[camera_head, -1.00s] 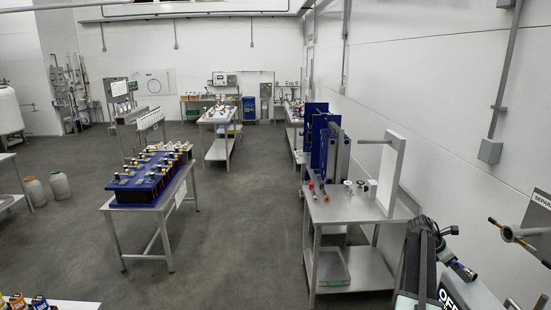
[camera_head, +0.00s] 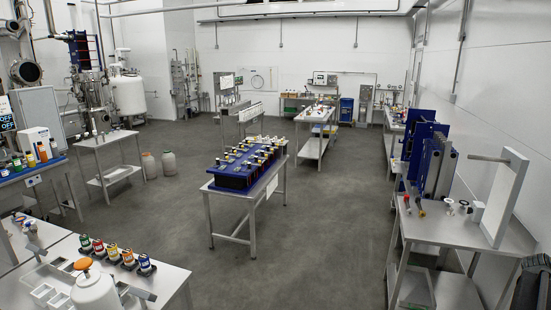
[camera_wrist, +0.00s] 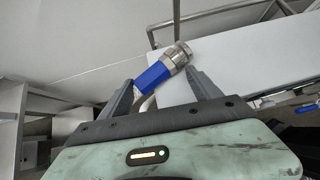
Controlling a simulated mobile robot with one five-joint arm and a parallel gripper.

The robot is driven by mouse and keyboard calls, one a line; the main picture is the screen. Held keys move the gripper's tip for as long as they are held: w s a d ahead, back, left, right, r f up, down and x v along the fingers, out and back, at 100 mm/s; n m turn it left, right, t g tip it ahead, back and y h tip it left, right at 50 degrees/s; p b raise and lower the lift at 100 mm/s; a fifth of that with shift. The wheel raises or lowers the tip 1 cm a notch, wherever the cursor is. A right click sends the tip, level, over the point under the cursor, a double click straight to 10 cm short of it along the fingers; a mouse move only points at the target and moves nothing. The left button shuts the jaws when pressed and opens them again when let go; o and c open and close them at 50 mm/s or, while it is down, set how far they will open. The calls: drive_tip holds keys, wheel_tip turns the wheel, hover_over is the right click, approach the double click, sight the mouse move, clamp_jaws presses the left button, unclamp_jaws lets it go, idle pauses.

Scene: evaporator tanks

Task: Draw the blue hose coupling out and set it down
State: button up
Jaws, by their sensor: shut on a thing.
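The blue hose coupling (camera_wrist: 153,76) shows in the wrist view, a blue sleeve with a ribbed metal end (camera_wrist: 178,55). It lies slantwise between the two grey fingers of my gripper (camera_wrist: 163,90), which is shut on it. The metal end points up and right. The coupling's lower end is partly hidden by my gripper, and a pale curved piece shows beside it. In the head view neither my gripper nor the coupling is visible; only a dark part of my arm shows at the bottom right corner.
A steel table (camera_head: 455,230) with blue plates (camera_head: 425,158) and a white upright panel (camera_head: 504,198) stands at right. Near left, a bench (camera_head: 180,280) holds colour-labelled bottles (camera_head: 113,253). Open grey floor (camera_head: 330,235) lies between.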

drive_tip(key=shift+w+a, duration=0.15)
drive_tip(key=shift+a, duration=0.45)
drive_tip(key=shift+a, duration=0.25)
drive_tip(key=shift+w+a, duration=0.2)
drive_tip(key=shift+a, duration=0.2)
drive_tip(key=shift+a, duration=0.15)
drive_tip(key=a, duration=0.1)
drive_tip(key=w+a, duration=0.1)
drive_tip(key=a, duration=0.1)
drive_tip(key=w+a, duration=0.1)
drive_tip(key=a, duration=0.1)
drive_tip(key=shift+a, duration=0.2)
drive_tip(key=shift+d, duration=0.1)
drive_tip(key=d, duration=0.2)
drive_tip(key=s+d, duration=0.1)
drive_tip(key=d, duration=0.1)
drive_tip(key=s+d, duration=0.1)
drive_tip(key=d, duration=0.1)
drive_tip(key=shift+d, duration=0.1)
drive_tip(key=shift+s, duration=0.1)
